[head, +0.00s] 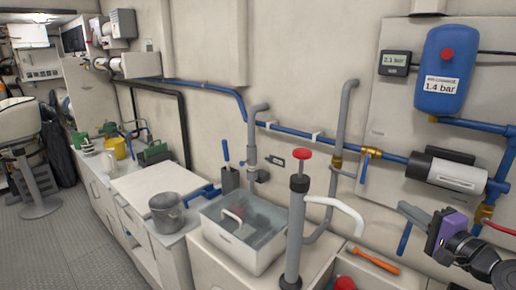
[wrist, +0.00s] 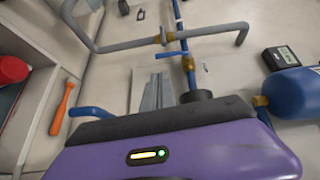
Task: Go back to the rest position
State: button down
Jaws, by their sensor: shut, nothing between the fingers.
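My gripper (head: 408,209) is at the lower right of the head view, with a purple body and grey fingers. The fingers are together and empty, in front of the wall near the blue pipework. In the wrist view the purple housing fills the bottom, and the grey fingers (wrist: 154,90) point toward the pale wall. Nothing is held. The gap between fingertips is too small to make out.
A pressure tank (head: 445,70) and pump (head: 447,171) hang near my gripper. A red-topped hand pump (head: 297,185) rises from the counter. An orange-handled tool (head: 374,260) lies below. Floor is open far left.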

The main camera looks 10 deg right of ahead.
jog(key=d+r+t+h, duration=0.1)
jog(key=d+r+h, duration=0.2)
jog(key=d, duration=0.1)
jog(key=s+a+f+n+h, duration=0.3)
jog(key=s+f+h, duration=0.25)
jog(key=s, duration=0.25)
jog(key=s+a+f+n+g+y, duration=0.1)
jog(key=s+a+f+n, duration=0.3)
jog(key=s+a, duration=0.5)
jog(key=s+a+f+n+g+y, duration=0.1)
jog(key=s+a+f+n+y, duration=0.2)
jog(key=s+a, duration=0.6)
jog(key=s+a+f+n+g+y, duration=0.1)
jog(key=s+a+f+n+y, duration=0.2)
jog(key=s+a+n, duration=0.3)
jog(key=s+a+f, duration=0.1)
jog(key=s+a, duration=0.3)
jog(key=s, duration=0.6)
jog(key=shift+s+f+n, duration=0.15)
jog(key=shift+f+n, duration=0.15)
